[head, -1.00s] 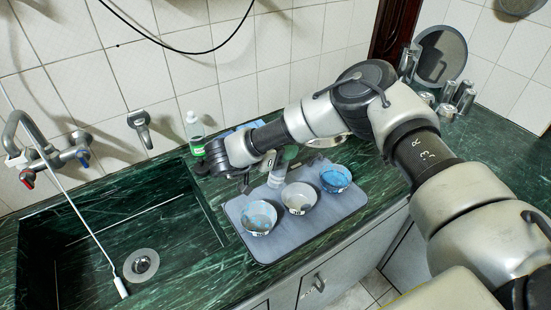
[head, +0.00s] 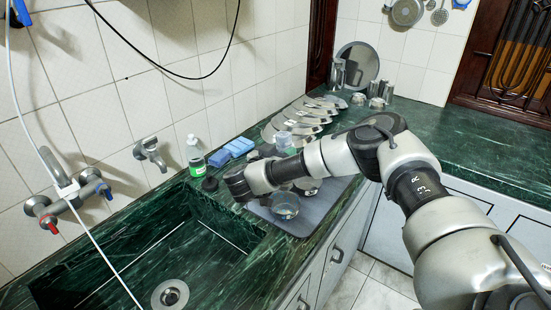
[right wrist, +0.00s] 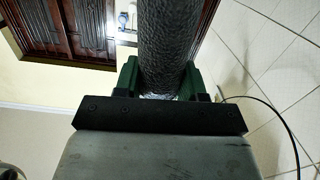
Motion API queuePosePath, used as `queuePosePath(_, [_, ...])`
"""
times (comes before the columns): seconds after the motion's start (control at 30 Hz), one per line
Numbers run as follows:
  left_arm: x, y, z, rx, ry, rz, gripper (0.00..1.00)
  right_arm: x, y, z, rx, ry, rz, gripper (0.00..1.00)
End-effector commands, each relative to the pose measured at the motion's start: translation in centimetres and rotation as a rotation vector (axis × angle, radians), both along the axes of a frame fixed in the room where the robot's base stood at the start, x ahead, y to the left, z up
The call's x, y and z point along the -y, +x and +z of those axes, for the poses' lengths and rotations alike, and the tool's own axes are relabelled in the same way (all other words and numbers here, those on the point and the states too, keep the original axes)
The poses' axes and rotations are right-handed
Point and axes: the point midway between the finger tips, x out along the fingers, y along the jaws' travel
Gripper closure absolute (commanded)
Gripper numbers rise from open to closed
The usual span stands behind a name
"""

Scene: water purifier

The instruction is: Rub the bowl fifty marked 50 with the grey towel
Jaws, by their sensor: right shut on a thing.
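My right gripper (head: 238,188) is low over the counter at the sink's right edge, beside the left end of the grey tray (head: 292,226). In the right wrist view its green jaws (right wrist: 168,82) are shut on a dark grey, rough-textured roll, which looks like the grey towel (right wrist: 168,40). A bowl (head: 285,207) stands on the tray, just right of the gripper. I cannot read any marking, so I cannot tell which bowl is 50. My left gripper is not in view.
A sink (head: 160,262) lies at left, with a wall tap (head: 70,195) above it. A green-labelled bottle (head: 197,165) and blue sponges (head: 238,147) stand behind the gripper. Several plates (head: 300,120) line the wall. The counter at right (head: 450,135) is clear.

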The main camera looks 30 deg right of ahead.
Motion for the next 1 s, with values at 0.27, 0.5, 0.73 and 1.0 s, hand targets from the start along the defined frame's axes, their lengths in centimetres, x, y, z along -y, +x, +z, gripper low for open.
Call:
queuePosePath(0.27, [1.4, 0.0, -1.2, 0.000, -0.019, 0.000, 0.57, 0.1, 0.0, -1.1, 0.000, -0.002, 0.001, 0.83])
queuePosePath(0.5, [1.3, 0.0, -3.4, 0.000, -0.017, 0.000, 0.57, 0.0, 0.0, -3.4, 0.000, -0.001, 0.001, 0.83])
queuePosePath(0.73, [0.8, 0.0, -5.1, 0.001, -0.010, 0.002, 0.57, 0.0, 0.0, -5.4, 0.000, -0.001, 0.002, 0.83])
queuePosePath(1.0, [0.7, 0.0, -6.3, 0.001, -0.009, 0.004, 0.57, 0.0, 0.0, -8.0, 0.000, -0.002, 0.001, 0.83])
